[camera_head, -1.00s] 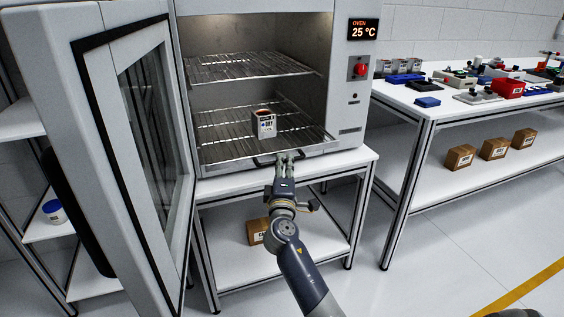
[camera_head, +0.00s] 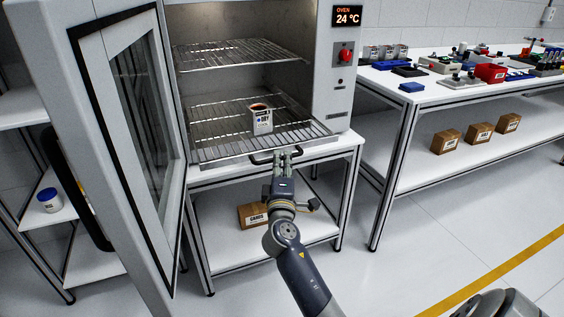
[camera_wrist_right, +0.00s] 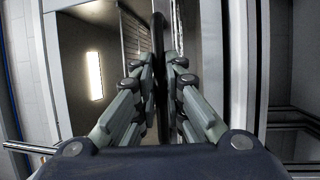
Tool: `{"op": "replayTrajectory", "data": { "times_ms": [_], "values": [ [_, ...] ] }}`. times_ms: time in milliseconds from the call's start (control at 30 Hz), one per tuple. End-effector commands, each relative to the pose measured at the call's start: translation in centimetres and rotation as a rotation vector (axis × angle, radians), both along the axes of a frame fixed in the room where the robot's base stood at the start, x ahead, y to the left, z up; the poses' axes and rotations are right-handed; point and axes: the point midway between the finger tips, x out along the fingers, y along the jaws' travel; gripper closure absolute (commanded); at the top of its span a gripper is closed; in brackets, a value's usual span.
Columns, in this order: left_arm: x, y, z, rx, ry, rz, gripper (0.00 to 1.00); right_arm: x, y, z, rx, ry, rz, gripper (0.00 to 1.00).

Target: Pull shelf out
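The lower wire shelf (camera_head: 215,143) sits in the open oven (camera_head: 333,75), with its front edge out past the oven's mouth. A dark handle (camera_head: 262,158) is on its front edge. A white can (camera_head: 262,120) with a dark top stands upright on the shelf. My right gripper (camera_head: 286,156) is at the handle. In the right wrist view, its fingers (camera_wrist_right: 162,75) are closed in on both sides of a dark bar (camera_wrist_right: 160,45), the handle. The fingers partly hide the handle in the head view. My left gripper is not in view.
The oven door (camera_head: 120,120) stands wide open at the left. An upper wire shelf (camera_head: 240,54) is in the oven. The white stand (camera_head: 345,145) under it holds a cardboard box (camera_head: 252,215). A workbench (camera_head: 450,95) with several parts is at right. Floor in front is clear.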

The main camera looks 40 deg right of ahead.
Motion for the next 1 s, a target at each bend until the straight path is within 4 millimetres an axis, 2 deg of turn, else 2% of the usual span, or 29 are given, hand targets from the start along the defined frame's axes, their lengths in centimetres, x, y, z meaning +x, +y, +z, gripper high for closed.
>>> {"op": "replayTrajectory", "data": {
  "times_ms": [33, 67, 100, 500, 667, 1000],
  "values": [
    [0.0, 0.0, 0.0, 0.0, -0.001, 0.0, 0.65, 0.0, 0.1, -0.1, 0.001, 0.002, 0.001, 0.78],
    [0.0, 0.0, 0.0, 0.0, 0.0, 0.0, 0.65, 0.0, 0.0, -0.1, 0.001, 0.002, 0.001, 0.72],
    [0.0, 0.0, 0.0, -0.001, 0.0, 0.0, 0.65, 0.0, 0.0, -0.1, 0.001, 0.002, 0.001, 0.69],
    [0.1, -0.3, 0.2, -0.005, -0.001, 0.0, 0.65, -0.4, 0.4, -0.2, 0.001, 0.0, 0.001, 0.69],
    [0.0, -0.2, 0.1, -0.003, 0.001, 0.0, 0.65, -2.5, 1.9, -0.7, 0.004, 0.002, 0.002, 0.69],
    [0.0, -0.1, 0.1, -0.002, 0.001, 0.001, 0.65, -7.9, 5.9, -1.9, 0.002, 0.003, 0.0, 0.69]
  ]
}}
